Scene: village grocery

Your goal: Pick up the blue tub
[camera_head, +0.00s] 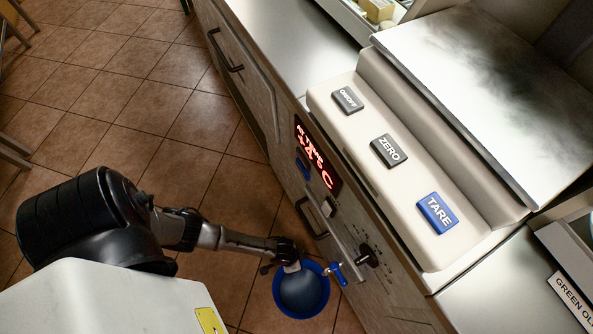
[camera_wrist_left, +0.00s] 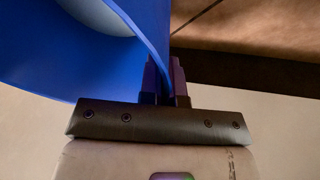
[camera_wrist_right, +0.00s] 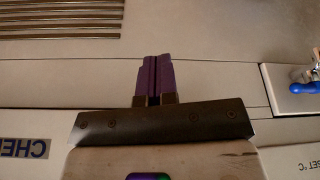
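The blue tub (camera_head: 325,291) is round and open at the top, with a paler inside, at the bottom centre of the head view. My left gripper (camera_head: 290,266) is at its upper-left rim. In the left wrist view the tub (camera_wrist_left: 55,62) fills the upper left, and its thin wall runs between the two fingers of my left gripper (camera_wrist_left: 166,80), which are closed on it. I cannot tell whether the tub is on the floor or lifted. My right gripper (camera_wrist_right: 155,78) shows only in the right wrist view, with its fingers together and empty.
A cabinet with a red display (camera_head: 317,157) and a small blue-handled tap (camera_head: 338,274) stands close to the tub's right. A scale with ZERO and TARE buttons (camera_head: 437,213) sits on the counter (camera_head: 280,40).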

